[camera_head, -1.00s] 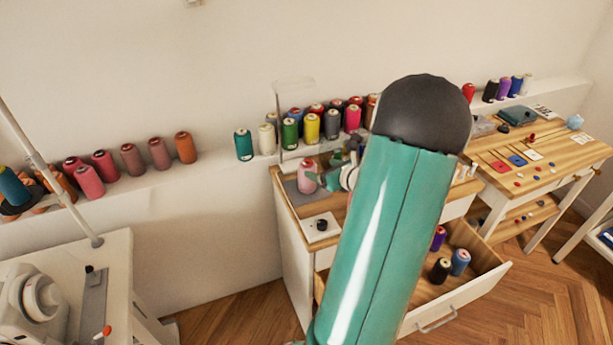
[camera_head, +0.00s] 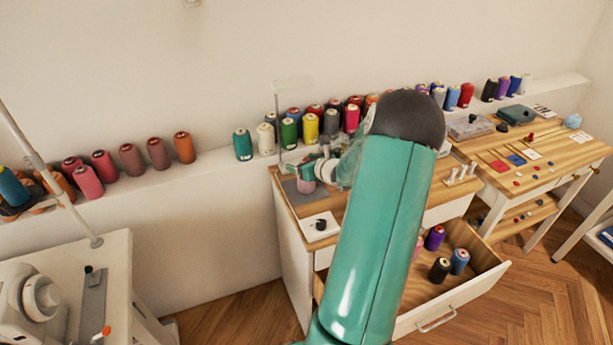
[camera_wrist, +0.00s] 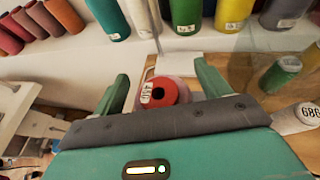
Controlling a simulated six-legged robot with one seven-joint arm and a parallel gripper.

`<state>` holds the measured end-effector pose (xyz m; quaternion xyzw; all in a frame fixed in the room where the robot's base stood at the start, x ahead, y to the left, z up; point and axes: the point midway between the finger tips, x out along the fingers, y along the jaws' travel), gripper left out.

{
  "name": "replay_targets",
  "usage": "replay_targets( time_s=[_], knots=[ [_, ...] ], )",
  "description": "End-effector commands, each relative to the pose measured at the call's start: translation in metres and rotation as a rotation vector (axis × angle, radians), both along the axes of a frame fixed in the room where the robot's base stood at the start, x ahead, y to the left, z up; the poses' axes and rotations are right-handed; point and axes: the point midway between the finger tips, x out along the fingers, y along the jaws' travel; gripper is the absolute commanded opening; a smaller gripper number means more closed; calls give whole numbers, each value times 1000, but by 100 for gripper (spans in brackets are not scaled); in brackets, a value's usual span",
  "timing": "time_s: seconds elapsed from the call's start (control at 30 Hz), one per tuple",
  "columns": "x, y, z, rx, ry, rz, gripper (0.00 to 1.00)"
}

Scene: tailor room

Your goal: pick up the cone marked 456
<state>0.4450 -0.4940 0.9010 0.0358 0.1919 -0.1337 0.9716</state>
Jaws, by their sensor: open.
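A pink cone (camera_head: 306,186) with a red top stands on the grey mat at the left end of the wooden desk top. In the wrist view its red top (camera_wrist: 168,88) carries a white label that is hard to read fully but seems to start with 4. My gripper (camera_wrist: 165,85) is open, with one green finger on each side of this cone. I cannot tell whether either finger touches it. In the head view my gripper (camera_head: 318,165) covers the cone's upper part.
A transparent panel (camera_wrist: 268,65) rises nearby. Several thread cones line the wall shelf (camera_head: 215,170) behind. An open drawer (camera_head: 470,285) holds more cones.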

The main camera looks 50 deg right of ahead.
Motion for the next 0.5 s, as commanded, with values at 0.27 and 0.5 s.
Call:
replay_targets(
  time_s=[0.27, 0.5],
  knots=[
    [0, 0, 0, 0, 0, 0, 27],
    [0, 0, 1, -1, -1, 0, 19]
  ],
)
